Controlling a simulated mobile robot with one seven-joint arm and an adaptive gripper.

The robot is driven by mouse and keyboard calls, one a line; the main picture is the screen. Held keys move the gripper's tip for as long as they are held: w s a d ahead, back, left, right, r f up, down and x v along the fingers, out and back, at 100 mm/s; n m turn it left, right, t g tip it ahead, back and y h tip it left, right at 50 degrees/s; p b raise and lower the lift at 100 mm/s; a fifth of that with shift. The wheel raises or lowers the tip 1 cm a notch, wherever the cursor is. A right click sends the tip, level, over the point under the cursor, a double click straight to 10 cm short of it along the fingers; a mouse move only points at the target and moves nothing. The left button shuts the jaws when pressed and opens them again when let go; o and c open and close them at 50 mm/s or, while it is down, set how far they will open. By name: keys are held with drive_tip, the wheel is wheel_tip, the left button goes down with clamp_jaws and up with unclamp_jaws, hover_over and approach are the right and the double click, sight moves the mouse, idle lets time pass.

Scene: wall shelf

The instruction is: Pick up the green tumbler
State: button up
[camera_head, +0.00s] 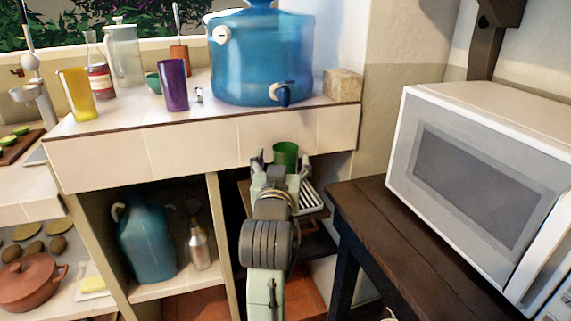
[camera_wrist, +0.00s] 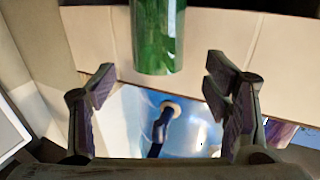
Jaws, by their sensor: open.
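The green tumbler (camera_head: 286,153) shows just beyond my gripper in the head view, in front of the tiled counter's front face. In the wrist view the green tumbler (camera_wrist: 158,36) is at the top centre, cut off by the frame edge. My gripper (camera_head: 280,161) is open and empty, with its fingers spread to either side of the tumbler's line. In the wrist view my gripper (camera_wrist: 163,85) has its fingertips apart, below the tumbler in the picture; I see no contact. What the tumbler rests on is hidden behind my arm.
The tiled counter (camera_head: 200,150) holds a blue dispenser (camera_head: 262,55), a purple tumbler (camera_head: 173,85), a yellow tumbler (camera_head: 77,95) and glassware. A striped rack (camera_head: 311,196) lies right of my wrist. A dark wooden table (camera_head: 400,225) with a microwave (camera_head: 480,180) stands close on the right.

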sight(285, 158)
drive_tip(key=shift+w+d+f+p, duration=0.2)
drive_tip(key=shift+w+p, duration=0.15)
drive_tip(key=shift+w, duration=1.1)
drive_tip(key=shift+w+d+f+p, duration=0.15)
drive_tip(key=shift+w+p, duration=0.2)
drive_tip(key=shift+w, duration=1.1)
drive_tip(key=shift+r, duration=0.1)
drive_tip(key=shift+c, duration=0.5)
clamp_jaws()
